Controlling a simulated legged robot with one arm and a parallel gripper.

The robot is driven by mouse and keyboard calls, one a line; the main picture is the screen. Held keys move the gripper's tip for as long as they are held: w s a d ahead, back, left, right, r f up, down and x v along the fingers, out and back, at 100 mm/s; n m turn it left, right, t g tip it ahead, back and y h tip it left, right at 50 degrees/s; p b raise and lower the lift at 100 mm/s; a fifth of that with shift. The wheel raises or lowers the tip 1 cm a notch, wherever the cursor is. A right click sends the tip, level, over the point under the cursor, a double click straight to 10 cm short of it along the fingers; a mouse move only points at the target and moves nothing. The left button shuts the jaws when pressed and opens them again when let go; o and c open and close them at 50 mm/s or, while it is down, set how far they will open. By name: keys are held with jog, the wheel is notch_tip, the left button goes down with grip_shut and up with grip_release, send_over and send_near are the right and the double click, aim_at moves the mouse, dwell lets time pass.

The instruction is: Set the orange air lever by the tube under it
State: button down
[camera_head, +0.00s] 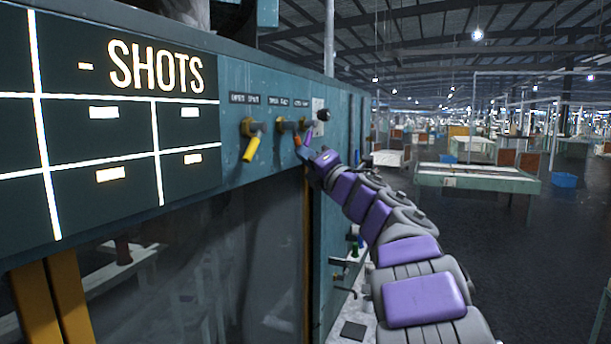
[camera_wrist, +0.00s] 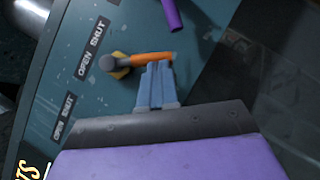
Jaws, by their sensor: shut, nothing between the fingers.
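The orange lever (camera_head: 299,139) is on the teal panel, between a yellow lever and a purple one. In the wrist view the orange lever (camera_wrist: 155,57) extends right from its brass-coloured mount, beside an OPEN SHUT label (camera_wrist: 94,47). My gripper (camera_head: 304,151) is at the panel, just below the orange lever. In the wrist view my gripper's (camera_wrist: 159,65) blue-grey fingers are together and empty, their tips against or very near the lever's lower edge; I cannot tell if they touch. I cannot make out a tube under the lever.
The yellow lever (camera_head: 251,149) slants down to the left of it. A purple handle (camera_wrist: 172,14) is close beyond the orange lever in the wrist view. A dark SHOTS board (camera_head: 120,110) fills the left. A bench (camera_head: 350,305) with small fittings lies below; open floor is right.

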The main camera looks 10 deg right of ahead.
jog(key=shift+w+d+n+y+b, duration=0.1)
jog(key=shift+w+n+y+b, duration=0.1)
jog(key=shift+n+y+b, duration=0.3)
jog(key=shift+w+d+n+y+b, duration=0.1)
jog(key=shift+w+n+y+b, duration=0.1)
jog(key=shift+n+b, duration=0.45)
jog(key=shift+r, duration=0.15)
